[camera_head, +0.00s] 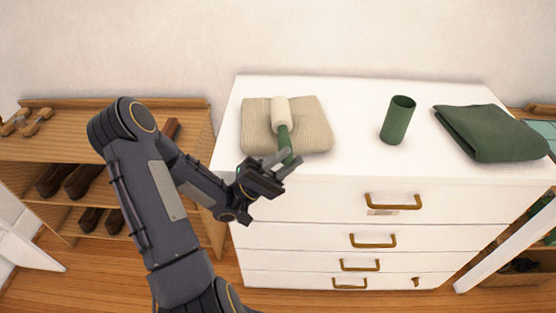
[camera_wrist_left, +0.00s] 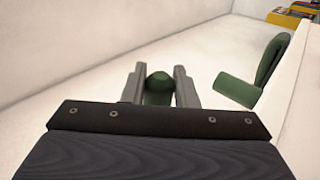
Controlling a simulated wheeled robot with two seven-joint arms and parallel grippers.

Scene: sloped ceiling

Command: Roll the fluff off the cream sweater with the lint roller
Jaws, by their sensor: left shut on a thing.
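The cream sweater (camera_head: 312,128) lies folded on top of the white dresser, towards its left side. The lint roller has a cream roll (camera_head: 280,111) and a green handle (camera_head: 285,145). Its roll is over the sweater; whether it presses on the knit I cannot tell. My left gripper (camera_head: 286,162) is shut on the green handle at the dresser's front edge. In the left wrist view the handle's end (camera_wrist_left: 159,84) shows between the two fingers. I cannot make out any fluff. My right gripper is not in view.
A green cup (camera_head: 398,120) stands on the dresser right of the sweater. A folded green cloth (camera_head: 487,132) lies at the right end. White dresser top (camera_head: 350,105) is clear between sweater and cup. A wooden shoe shelf (camera_head: 75,125) stands at left.

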